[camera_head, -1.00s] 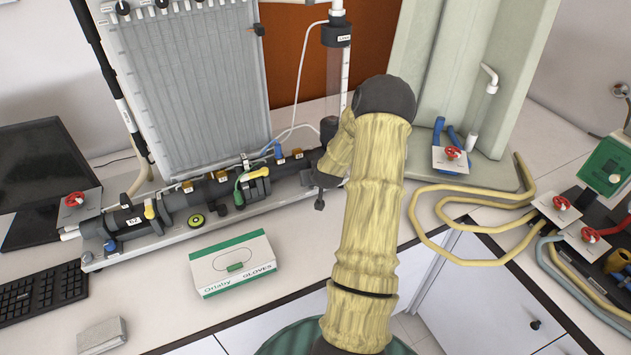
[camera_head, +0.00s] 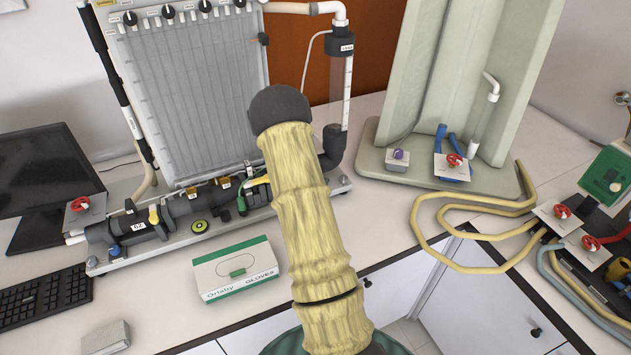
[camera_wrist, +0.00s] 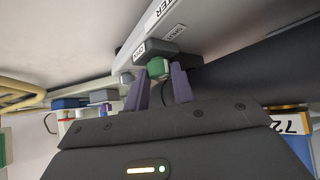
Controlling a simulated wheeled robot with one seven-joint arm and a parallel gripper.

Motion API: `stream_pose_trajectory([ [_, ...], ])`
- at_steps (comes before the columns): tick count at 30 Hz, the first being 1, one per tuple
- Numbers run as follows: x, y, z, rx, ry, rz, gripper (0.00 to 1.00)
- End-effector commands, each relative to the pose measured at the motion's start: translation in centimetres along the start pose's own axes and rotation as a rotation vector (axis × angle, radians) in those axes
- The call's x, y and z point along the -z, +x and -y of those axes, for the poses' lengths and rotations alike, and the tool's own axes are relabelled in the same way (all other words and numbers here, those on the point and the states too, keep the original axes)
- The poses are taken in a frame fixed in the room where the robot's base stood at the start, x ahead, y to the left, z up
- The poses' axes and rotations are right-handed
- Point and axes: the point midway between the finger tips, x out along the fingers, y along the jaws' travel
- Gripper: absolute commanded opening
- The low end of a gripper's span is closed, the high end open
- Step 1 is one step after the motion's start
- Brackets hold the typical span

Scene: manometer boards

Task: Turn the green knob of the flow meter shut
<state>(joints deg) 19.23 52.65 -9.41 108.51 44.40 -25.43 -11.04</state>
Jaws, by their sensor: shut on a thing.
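The green knob (camera_wrist: 157,68) shows in the wrist view beside a dark grey block with a small white label. My gripper (camera_wrist: 160,84) has its two purple fingers on either side of the knob and is shut on it at the fingertips. Behind the block runs a grey bar (camera_wrist: 136,44) with white labels, one ending in "TER". A clear upright tube (camera_head: 341,92) with a black labelled collar stands just right of my arm.
The manometer board (camera_head: 185,95) stands behind a black pipe assembly (camera_head: 190,207), left of my arm. A glove box (camera_head: 236,268) lies on the bench in front. Right are a small box with a purple knob (camera_head: 399,156), red valves and a yellow hose (camera_head: 432,262).

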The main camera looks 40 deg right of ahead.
Motion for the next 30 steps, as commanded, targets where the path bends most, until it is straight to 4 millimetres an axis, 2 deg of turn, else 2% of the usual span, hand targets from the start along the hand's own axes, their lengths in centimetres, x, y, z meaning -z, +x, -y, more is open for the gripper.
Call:
stream_pose_trajectory([
  [12,0.1,0.0,0.1,-0.005,0.007,-0.002,0.02],
  [13,0.1,0.0,0.1,-0.004,0.007,-0.002,0.28],
  [14,0.1,0.0,0.1,-0.004,0.007,-0.001,0.34],
  [24,0.0,-0.1,0.1,-0.005,0.006,0.0,0.34],
  [30,-0.1,-1.7,0.2,-0.003,0.005,0.0,0.34],
])
